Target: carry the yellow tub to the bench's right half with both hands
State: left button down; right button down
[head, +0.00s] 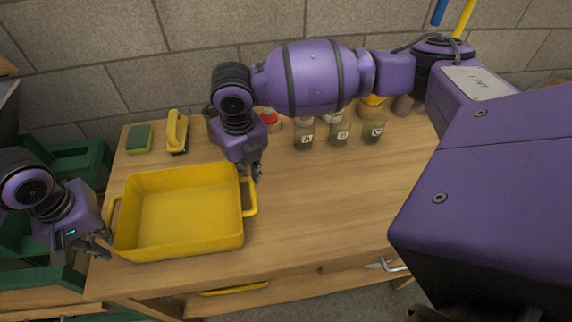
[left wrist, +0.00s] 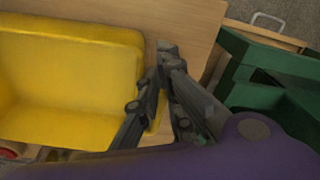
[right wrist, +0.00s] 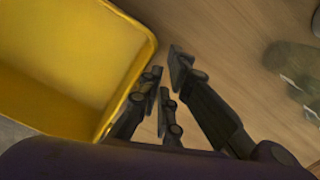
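The yellow tub (head: 190,208) is empty and stands upright on the left half of the wooden bench. It has a handle on each short side. My left gripper (head: 102,242) is near the front end of its left handle (head: 112,218). In the left wrist view the tub fills the left side, and my left fingers (left wrist: 162,62) appear narrowly open close to the handle. My right gripper (head: 253,176) is at the back end of the right handle (head: 250,200). In the right wrist view a narrow gap with bare wood shows between my right fingers (right wrist: 167,70), beside the tub's rim.
A green sponge (head: 139,138) and a yellow brush (head: 177,132) lie behind the tub. Lettered jars (head: 340,134) stand along the bench's back. The middle and front right of the bench (head: 330,210) are clear. Green crates (head: 85,160) stand to the left.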

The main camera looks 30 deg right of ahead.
pick_arm(q)
jog(key=shift+s+d, duration=0.1)
jog(key=shift+d, duration=0.4)
pick_arm(e)
jog(key=shift+a+r, duration=0.15)
jog(key=shift+a, duration=0.4)
